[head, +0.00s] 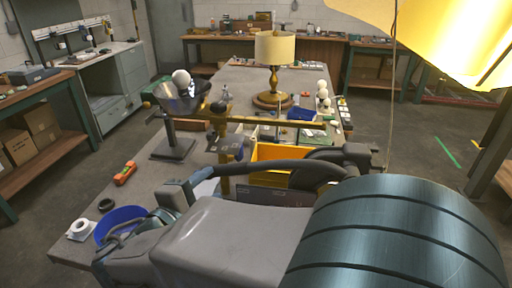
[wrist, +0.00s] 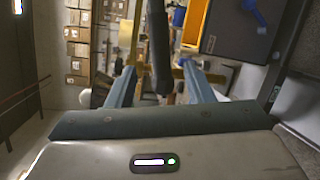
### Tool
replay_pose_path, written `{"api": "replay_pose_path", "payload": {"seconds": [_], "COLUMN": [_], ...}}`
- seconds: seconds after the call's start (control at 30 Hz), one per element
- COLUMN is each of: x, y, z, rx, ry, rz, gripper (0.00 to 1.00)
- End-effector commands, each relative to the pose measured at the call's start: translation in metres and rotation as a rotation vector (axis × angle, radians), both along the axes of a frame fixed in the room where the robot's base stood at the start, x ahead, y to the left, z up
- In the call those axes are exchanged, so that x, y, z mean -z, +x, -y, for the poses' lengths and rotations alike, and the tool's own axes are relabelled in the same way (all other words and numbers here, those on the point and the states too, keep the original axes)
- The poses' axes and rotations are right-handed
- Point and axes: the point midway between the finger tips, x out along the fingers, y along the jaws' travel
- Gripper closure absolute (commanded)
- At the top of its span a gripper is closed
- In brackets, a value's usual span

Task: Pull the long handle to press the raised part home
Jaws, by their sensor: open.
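In the wrist view, a dark rod-like grip (wrist: 158,40), which looks like the long handle's, lies between the fingers of my gripper (wrist: 158,72). The two bluish fingers are open, one on each side of it; I cannot tell whether they touch it. In the head view my gripper (head: 173,195) is low at the bench's left front, partly hidden by my arm. I cannot make out the raised part.
A yellow bin (head: 280,152) stands close behind my arm. A lamp with a cream shade (head: 275,47) stands farther back on the bench. A blue bowl (head: 118,222) and an orange tool (head: 125,173) lie at the left. A large yellow shade (head: 450,35) hangs at upper right.

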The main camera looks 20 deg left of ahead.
Motion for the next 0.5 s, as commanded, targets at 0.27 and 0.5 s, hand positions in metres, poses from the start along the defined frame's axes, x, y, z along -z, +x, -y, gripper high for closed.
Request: {"api": "replay_pose_path", "payload": {"seconds": [0.27,0.5], "x": [0.006,0.01], "y": [0.056,0.08], "z": [0.011,0.014], "rx": [0.004,0.001], "ry": [-0.002,-0.001], "rz": [-0.001,-0.002], "gripper": [0.53,0.53]}}
